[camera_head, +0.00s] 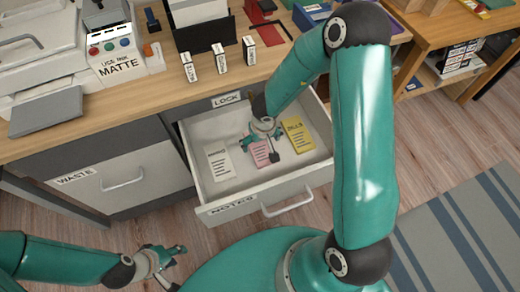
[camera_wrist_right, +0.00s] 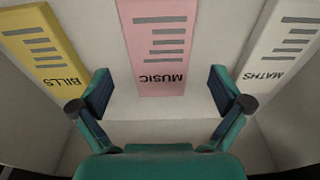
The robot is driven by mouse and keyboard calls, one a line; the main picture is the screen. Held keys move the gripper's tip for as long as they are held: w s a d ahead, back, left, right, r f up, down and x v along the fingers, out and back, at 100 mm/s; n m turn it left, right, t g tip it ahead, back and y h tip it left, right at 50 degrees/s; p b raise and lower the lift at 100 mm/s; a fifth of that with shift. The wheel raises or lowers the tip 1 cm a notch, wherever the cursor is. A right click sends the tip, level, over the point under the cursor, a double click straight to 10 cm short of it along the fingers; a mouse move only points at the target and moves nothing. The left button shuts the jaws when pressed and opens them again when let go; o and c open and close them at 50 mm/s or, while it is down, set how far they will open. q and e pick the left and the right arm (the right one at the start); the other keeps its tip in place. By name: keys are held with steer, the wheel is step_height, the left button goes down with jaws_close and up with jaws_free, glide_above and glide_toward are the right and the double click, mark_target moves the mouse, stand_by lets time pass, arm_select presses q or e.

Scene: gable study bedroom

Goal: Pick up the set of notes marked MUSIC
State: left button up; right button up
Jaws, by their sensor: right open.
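The pink set of notes marked MUSIC (camera_wrist_right: 162,52) lies in the open drawer, between the other two sets. It also shows in the head view (camera_head: 260,155), partly hidden by my right gripper. My right gripper (camera_head: 259,150) is inside the drawer, open and empty. In the wrist view its fingers (camera_wrist_right: 160,85) stand wide apart, one on each side of the line of the pink notes, near their lettered end. They do not appear to touch the notes. My left gripper (camera_head: 172,268) is low at the lower left, outside the drawer, open and empty.
The drawer marked NOTES (camera_head: 285,186) also holds yellow BILLS notes (camera_wrist_right: 42,50) and white MATHS notes (camera_wrist_right: 283,45). Its walls surround my right gripper. The desk top (camera_head: 165,98) overhangs behind. A closed WASTE drawer (camera_head: 140,178) is at left. A striped rug (camera_head: 450,245) lies at right.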

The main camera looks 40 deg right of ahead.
mark_target(260, 147)
steer(key=f, duration=0.1)
steer(key=f+b, duration=0.1)
steer(key=f, duration=0.1)
steer(key=shift+w+d, duration=0.1)
steer(key=shift+w, duration=0.15)
steer(key=shift+r, duration=0.1)
steer(key=c, duration=1.3)
steer(key=shift+o, duration=0.2)
steer(key=shift+r, duration=0.1)
